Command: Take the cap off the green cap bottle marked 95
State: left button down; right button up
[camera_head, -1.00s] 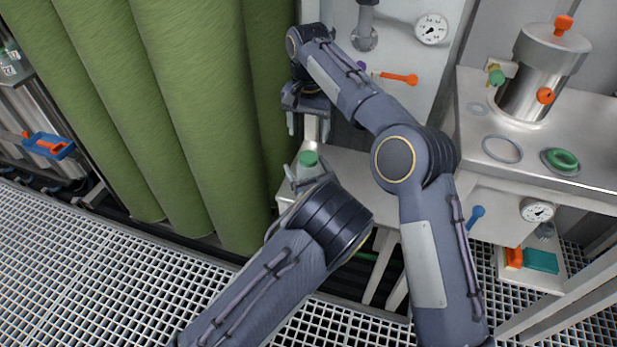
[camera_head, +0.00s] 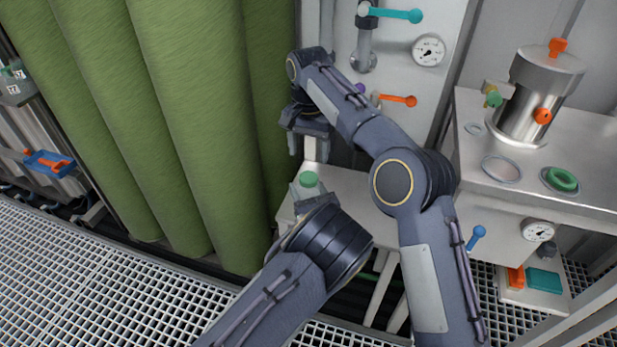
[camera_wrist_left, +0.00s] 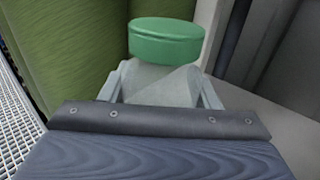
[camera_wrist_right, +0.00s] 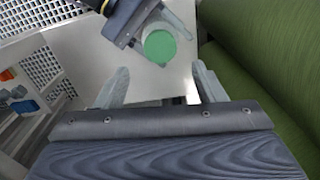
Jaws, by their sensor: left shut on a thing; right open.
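The bottle's green cap (camera_head: 309,179) shows in the head view, above the pale lower table. In the left wrist view the cap (camera_wrist_left: 166,44) sits on a pale, see-through bottle body (camera_wrist_left: 158,80). My left gripper (camera_wrist_left: 160,90) is shut around that body, below the cap; the bottle's mark is not readable. My right gripper (camera_head: 309,150) is open and empty, pointing down above the cap. In the right wrist view the cap (camera_wrist_right: 159,46) lies beyond and between the fingertips of my right gripper (camera_wrist_right: 161,72), apart from them.
Tall green membrane columns (camera_head: 190,120) stand close at the left. A wall panel with a gauge (camera_head: 428,51) and an orange lever (camera_head: 398,100) is behind. A steel bench (camera_head: 590,135) with a metal vessel (camera_head: 535,100) is at the right.

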aim_at(309, 177)
jog(key=m, duration=1.1)
jog(key=shift+m, duration=0.4)
jog(key=shift+f, duration=0.2)
jog(key=shift+m, duration=0.3)
notch_tip(309, 177, down, 8)
jog(key=shift+r, duration=0.2)
